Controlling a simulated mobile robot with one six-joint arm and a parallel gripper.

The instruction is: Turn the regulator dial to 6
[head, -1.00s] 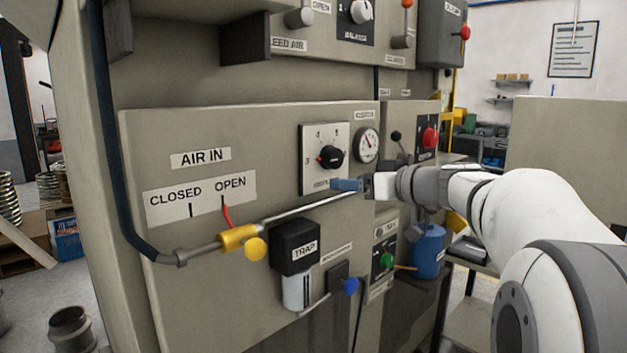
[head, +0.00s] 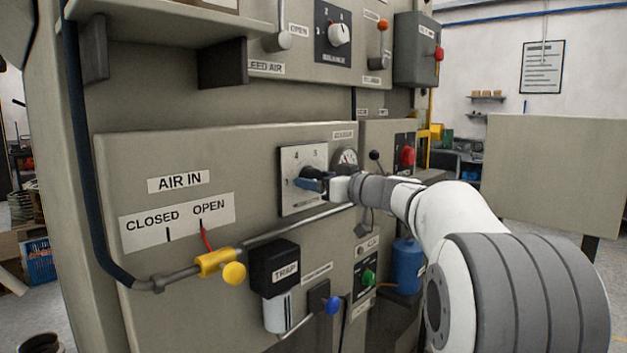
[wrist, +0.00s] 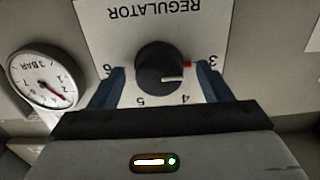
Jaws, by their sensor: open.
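The regulator dial (wrist: 158,72) is a round black knob on a white plate, seen upside down in the wrist view. The numbers 3, 4, 5 and 6 show around it. Its red mark points toward the 3, and a white line on it lies between 3 and 4. My gripper (wrist: 162,74) is open, with one blue finger on each side of the dial; contact cannot be told. In the head view my gripper (head: 312,185) is in front of the regulator plate (head: 297,207) and hides much of the dial.
A pressure gauge (wrist: 40,80) sits close beside the plate. A metal pipe (head: 290,228) runs just below, from the yellow air valve (head: 216,262). The black trap (head: 275,267) juts out lower. A balance dial (head: 340,34) is on the panel above.

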